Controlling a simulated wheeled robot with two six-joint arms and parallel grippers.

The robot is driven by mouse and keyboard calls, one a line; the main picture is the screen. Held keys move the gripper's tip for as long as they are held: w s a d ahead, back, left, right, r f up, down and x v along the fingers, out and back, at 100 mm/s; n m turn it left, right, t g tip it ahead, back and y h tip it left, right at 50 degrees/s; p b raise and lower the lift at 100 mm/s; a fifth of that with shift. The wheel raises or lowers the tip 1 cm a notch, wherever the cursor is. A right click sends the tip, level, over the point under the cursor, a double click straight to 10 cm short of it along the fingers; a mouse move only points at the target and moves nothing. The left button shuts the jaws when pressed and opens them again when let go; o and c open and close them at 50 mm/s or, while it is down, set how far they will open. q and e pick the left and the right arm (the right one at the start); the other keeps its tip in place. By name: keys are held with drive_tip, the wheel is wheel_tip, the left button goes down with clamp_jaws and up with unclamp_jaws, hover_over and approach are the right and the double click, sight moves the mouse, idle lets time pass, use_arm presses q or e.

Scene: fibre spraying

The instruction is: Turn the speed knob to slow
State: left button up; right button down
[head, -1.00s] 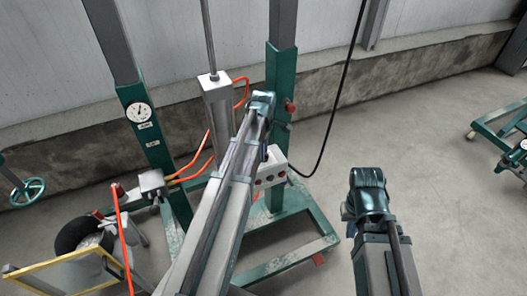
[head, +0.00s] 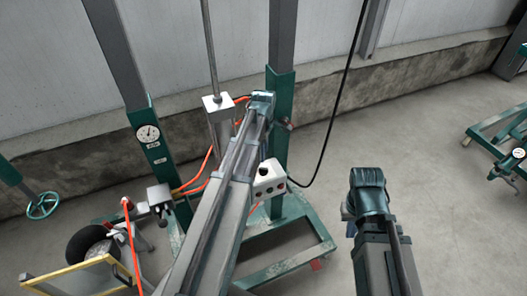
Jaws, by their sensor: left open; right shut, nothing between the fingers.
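A white control box (head: 270,182) with several small round controls on its front and a dark knob-like part (head: 264,168) on top stands beside the green post. I cannot read any speed marking, so I cannot tell which control is the speed knob. My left arm reaches up across the middle and hides part of the box. My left gripper (head: 280,122) is open at the arm's far end, in front of the green post; its fingers are small and mostly hidden. My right gripper (head: 347,210) is shut and empty, right of the box and apart from it, largely hidden by its wrist.
A green post (head: 146,115) with a round gauge (head: 148,133) stands at the left. Orange hoses and a black cable hang near the posts. A tyre (head: 90,245) and yellow frame (head: 75,268) are at lower left.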

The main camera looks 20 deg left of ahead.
use_arm(q)
wheel_tip(320, 180, up, 6)
drive_tip(key=p, duration=0.4)
drive_tip(key=shift+f+p, duration=0.15)
drive_tip(key=shift+p, duration=0.15)
drive_tip(key=s+d+m, duration=0.9)
drive_tip(key=d+m, duration=0.2)
drive_tip(key=s+d+m+y, duration=0.1)
drive_tip(key=s+d+m, duration=0.8)
drive_tip(key=d+m, duration=0.3)
drive_tip(key=shift+d+m, duration=0.2)
drive_tip(key=shift+m, duration=0.1)
